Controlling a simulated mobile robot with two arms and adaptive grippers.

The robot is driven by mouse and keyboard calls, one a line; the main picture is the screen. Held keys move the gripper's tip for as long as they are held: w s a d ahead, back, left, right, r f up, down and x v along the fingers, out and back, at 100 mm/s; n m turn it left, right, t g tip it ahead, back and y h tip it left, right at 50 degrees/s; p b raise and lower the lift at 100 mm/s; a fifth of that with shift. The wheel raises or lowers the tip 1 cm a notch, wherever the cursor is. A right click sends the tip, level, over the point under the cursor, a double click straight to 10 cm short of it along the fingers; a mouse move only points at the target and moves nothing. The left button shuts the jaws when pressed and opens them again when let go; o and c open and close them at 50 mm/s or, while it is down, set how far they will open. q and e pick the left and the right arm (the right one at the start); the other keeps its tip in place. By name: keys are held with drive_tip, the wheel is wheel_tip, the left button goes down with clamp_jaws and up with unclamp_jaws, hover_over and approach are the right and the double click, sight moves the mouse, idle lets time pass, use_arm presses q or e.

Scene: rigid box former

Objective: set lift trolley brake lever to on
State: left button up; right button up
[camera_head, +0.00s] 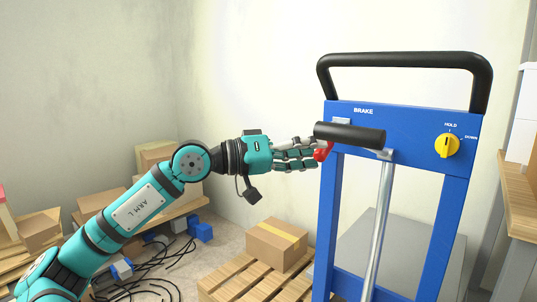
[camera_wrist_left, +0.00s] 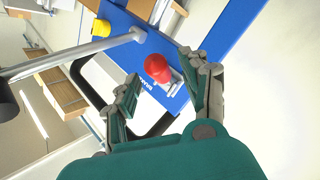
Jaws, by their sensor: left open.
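The blue lift trolley (camera_head: 400,119) stands at the right of the head view, with a black push handle on top. Its brake lever has a red knob (camera_head: 322,151), partly hidden behind a black cylindrical grip in the head view. In the left wrist view the red knob (camera_wrist_left: 158,68) shows clearly, beside a metal bracket and the BRAKE label on the blue panel. My left gripper (camera_head: 316,153) is open, its fingers reaching the knob from the left. In the left wrist view the knob lies between and just beyond the fingertips (camera_wrist_left: 165,72); contact cannot be told. My right gripper is out of view.
A yellow dial (camera_head: 446,145) marked HOLD and DOWN sits on the panel's right. The black grip (camera_head: 350,134) on a metal rod juts out close to the knob. A cardboard box (camera_head: 276,245) sits on a pallet below. Shelving (camera_head: 522,195) stands at the right edge.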

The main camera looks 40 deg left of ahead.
use_arm(q)
drive_tip(key=v, duration=0.9)
idle(0.6)
